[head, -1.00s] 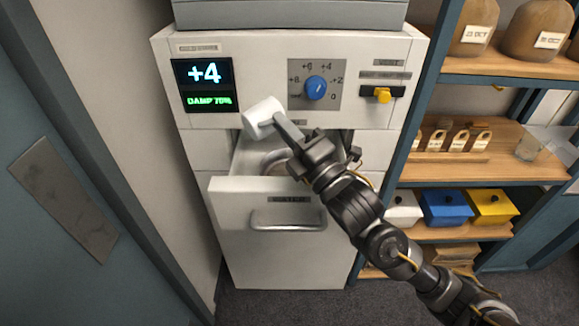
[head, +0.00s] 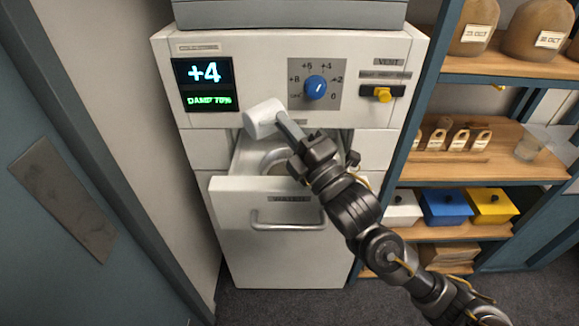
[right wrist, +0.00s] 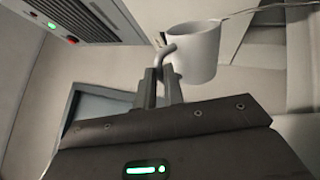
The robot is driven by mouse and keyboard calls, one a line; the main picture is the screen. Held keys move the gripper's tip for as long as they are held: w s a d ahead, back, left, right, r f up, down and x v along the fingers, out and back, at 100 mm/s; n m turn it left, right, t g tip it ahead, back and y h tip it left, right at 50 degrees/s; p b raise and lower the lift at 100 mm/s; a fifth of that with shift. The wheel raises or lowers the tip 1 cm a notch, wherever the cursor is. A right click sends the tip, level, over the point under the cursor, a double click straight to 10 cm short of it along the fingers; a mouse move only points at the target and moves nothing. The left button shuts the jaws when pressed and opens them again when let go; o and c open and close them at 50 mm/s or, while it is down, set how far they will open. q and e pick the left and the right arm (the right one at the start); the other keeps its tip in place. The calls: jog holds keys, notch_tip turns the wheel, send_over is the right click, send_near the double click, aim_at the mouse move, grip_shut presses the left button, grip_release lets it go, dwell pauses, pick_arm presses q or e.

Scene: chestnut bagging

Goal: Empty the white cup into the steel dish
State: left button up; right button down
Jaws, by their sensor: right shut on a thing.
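The white cup (head: 262,118) is held above the open drawer, in front of the machine's panel. It looks tipped to the side in the head view; its contents are hidden there. My right gripper (head: 285,122) is shut on the cup's handle. The right wrist view shows the cup (right wrist: 196,52) beyond the fingers (right wrist: 162,80), with the handle between them. The steel dish (head: 272,158) sits inside the drawer, below and slightly right of the cup. My arm and the drawer front partly hide it, and I cannot tell what it holds. My left gripper is out of view.
The drawer front (head: 265,205) is pulled out. Above it are a blue dial (head: 316,88), a yellow vent lever (head: 383,95) and a display (head: 203,85) reading +4. Shelves at right hold jars, a clear glass (head: 530,148) and coloured boxes (head: 446,208).

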jog(key=shift+f+m+t+h, duration=0.25)
jog(key=shift+m+t+h, duration=0.05)
jog(key=shift+m, duration=0.4)
jog(key=shift+w+d+r+m+p, duration=0.15)
jog(key=shift+m+p, duration=0.15)
jog(key=shift+m, duration=0.2)
